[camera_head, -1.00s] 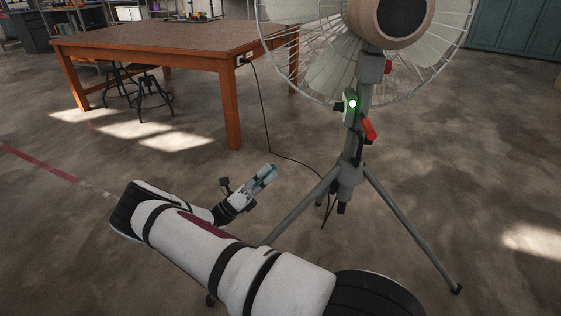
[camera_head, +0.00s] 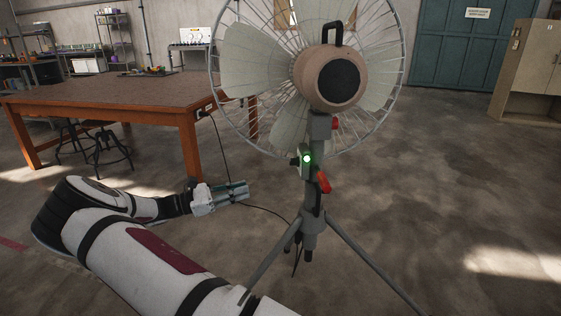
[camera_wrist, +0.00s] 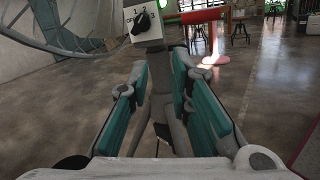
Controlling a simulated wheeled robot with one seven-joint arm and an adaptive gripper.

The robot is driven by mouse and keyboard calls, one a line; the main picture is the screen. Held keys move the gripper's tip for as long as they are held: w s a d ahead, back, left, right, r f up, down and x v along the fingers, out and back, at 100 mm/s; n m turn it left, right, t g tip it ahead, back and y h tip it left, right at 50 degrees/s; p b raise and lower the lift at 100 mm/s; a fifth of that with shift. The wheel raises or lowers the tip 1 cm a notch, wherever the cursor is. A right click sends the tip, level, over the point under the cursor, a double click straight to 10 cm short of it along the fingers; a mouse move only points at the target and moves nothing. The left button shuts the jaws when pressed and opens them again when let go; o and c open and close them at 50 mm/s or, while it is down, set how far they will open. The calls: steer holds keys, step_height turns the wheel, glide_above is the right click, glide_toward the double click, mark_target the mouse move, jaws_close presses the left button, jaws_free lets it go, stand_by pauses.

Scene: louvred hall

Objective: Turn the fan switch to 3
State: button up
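The standing fan (camera_head: 331,80) has a small switch box (camera_head: 307,168) on its pole, with a lit green lamp and a dark knob on its left side. In the wrist view the white switch box (camera_wrist: 148,36) is at the top, with a black knob (camera_wrist: 141,22) below printed numbers; which number the knob points at is unclear. My gripper (camera_head: 243,192) is left of the pole and lower than the box in the head view. In the wrist view my gripper (camera_wrist: 160,64) is open, its teal pads apart, with nothing held and the knob beyond the fingertips.
Red clamp handles (camera_head: 323,182) stick out from the pole. Tripod legs (camera_head: 375,272) spread below, and a cable runs to the wooden table (camera_head: 110,97) at the left. Stools stand under the table. A cabinet (camera_head: 530,72) is at the back right; the floor right of the fan is clear.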

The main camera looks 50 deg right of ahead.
mark_target(286, 161)
steer(key=d+r+m+t+y+p, duration=0.25)
steer(key=d+r+m, duration=0.25)
steer(key=r+m, duration=0.3)
steer(key=shift+n+t+y, duration=0.25)
steer(key=shift+n+y, duration=0.1)
steer(key=shift+n, duration=0.35)
steer(key=b+x, duration=0.3)
steer(key=x, duration=0.9)
steer(key=shift+s+d, duration=0.2)
steer(key=shift+d, duration=0.15)
steer(key=shift+c, duration=0.3)
jaws_close()
